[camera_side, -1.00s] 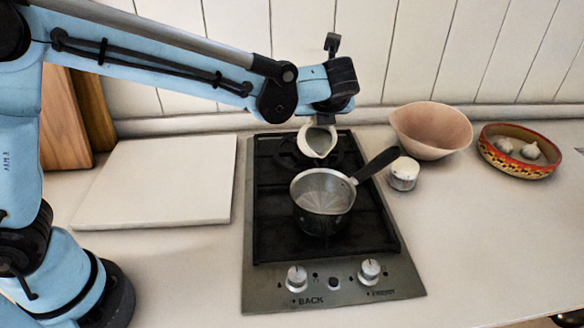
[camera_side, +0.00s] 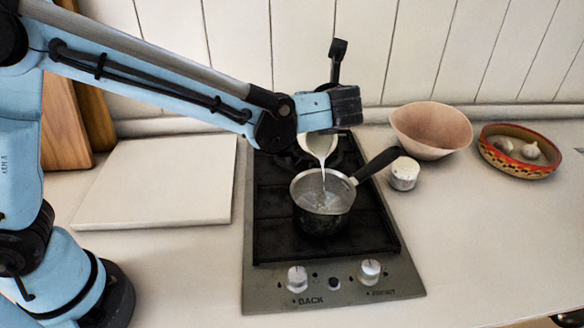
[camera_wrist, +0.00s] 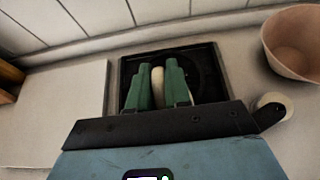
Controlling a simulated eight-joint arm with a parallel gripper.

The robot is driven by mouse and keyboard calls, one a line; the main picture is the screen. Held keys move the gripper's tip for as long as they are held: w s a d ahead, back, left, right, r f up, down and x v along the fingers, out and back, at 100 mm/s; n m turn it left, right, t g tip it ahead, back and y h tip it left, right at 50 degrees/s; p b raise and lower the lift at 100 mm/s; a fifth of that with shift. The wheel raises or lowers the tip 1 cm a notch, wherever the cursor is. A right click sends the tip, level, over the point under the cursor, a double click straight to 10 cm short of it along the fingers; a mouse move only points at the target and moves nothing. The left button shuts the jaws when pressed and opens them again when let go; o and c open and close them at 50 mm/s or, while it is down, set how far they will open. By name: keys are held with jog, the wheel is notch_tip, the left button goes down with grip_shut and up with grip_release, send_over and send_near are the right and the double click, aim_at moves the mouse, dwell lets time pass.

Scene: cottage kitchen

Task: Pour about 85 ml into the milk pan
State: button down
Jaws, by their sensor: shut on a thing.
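The milk pan (camera_side: 310,217) is a small steel saucepan with a dark handle, standing on the hob. A white jug (camera_side: 311,148) is tilted forward above it, and a thin white stream (camera_side: 323,177) runs from its lip into the pan. Ripples show in the liquid inside the pan. My gripper is above and behind the pan. In the wrist view its green fingers (camera_wrist: 164,85) are shut on the jug, of which only a pale strip (camera_wrist: 157,80) shows between them. The liquid level inside the jug cannot be seen.
The hob (camera_side: 270,235) has two knobs at its front. A small white-topped pot (camera_side: 404,175) stands right of the pan handle. A pink bowl (camera_side: 430,130) and a patterned dish (camera_side: 518,165) with garlic are further right. A pale board (camera_side: 155,185) lies left.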

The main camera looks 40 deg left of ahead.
jog(key=shift+s+d+r+t+y, duration=0.45)
jog(key=shift+r+t+y, duration=0.1)
jog(key=shift+t+y, duration=0.15)
dwell(1.0)
jog(key=shift+s+d+r+t+y, duration=0.25)
jog(key=shift+s+d+t+y, duration=0.15)
jog(key=shift+s+d, duration=0.15)
jog(key=shift+s+d+r+t+y, duration=0.25)
jog(key=shift+s+d+t+y, duration=0.15)
jog(key=shift+s+d, duration=0.15)
dwell(0.6)
